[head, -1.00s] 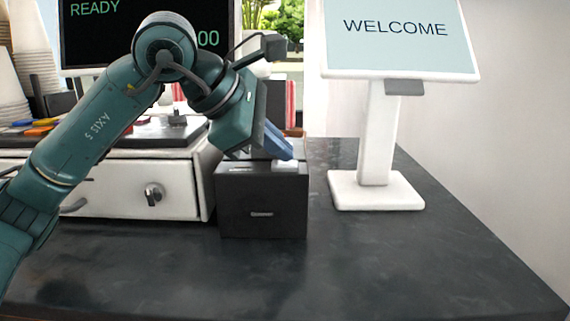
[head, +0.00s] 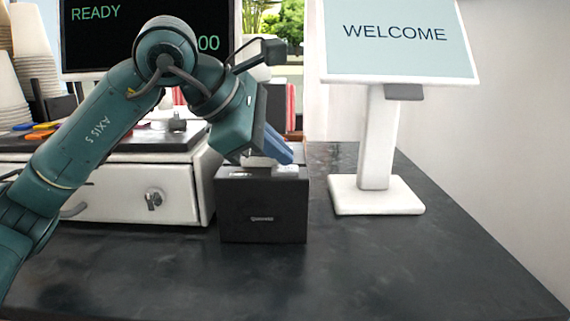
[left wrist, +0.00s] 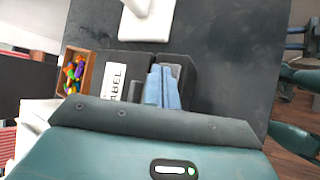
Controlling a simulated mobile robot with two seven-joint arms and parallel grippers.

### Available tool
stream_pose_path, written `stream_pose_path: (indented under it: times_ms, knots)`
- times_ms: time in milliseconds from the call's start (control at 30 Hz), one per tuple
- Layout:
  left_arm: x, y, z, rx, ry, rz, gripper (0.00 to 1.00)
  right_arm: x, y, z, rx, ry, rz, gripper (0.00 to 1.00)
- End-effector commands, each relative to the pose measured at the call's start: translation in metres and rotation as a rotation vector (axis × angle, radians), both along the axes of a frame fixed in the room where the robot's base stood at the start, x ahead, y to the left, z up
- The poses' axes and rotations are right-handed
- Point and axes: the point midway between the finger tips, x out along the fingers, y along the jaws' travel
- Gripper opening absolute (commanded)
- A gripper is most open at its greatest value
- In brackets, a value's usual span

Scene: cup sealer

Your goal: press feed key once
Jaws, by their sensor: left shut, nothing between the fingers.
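A black box-shaped printer (head: 262,215) stands on the dark counter beside the white drawer unit. A light patch (head: 287,170) shows on its top at the right; I cannot tell if this is the feed key. My left gripper (head: 279,155) points down at the top of the printer, with its blue fingers together and nothing between them. The fingers (left wrist: 161,88) also show over the printer in the left wrist view and hide part of its top. I cannot tell whether the tips touch it. My right gripper is in neither view.
A white stand with a WELCOME screen (head: 395,35) is right of the printer. The white drawer unit (head: 120,190) is on the left, under a READY display (head: 120,35). Stacked cups (head: 35,60) stand far left. The front counter (head: 400,265) is clear.

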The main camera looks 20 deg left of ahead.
Motion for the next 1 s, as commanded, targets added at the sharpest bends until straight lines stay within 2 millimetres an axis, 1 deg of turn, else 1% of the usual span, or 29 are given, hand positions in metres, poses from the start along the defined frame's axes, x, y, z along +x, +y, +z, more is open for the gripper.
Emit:
stream_pose_path:
  times_ms: [33, 100, 433, 567, 1000]
  knots:
    - [0.0, 0.0, 0.006, -0.001, 0.0, -0.001, 0.0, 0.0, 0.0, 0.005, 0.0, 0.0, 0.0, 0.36]
    - [0.0, 0.0, 0.009, -0.001, -0.001, 0.0, 0.0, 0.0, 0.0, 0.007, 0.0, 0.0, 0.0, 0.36]
    - [0.0, 0.0, 0.01, -0.002, -0.001, -0.001, 0.0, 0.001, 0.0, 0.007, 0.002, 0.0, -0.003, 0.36]
    - [0.0, 0.0, 0.015, -0.001, -0.003, -0.001, 0.0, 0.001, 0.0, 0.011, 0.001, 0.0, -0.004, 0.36]
    - [0.0, 0.0, 0.058, -0.002, -0.003, -0.001, 0.0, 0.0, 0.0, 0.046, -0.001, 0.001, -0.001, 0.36]
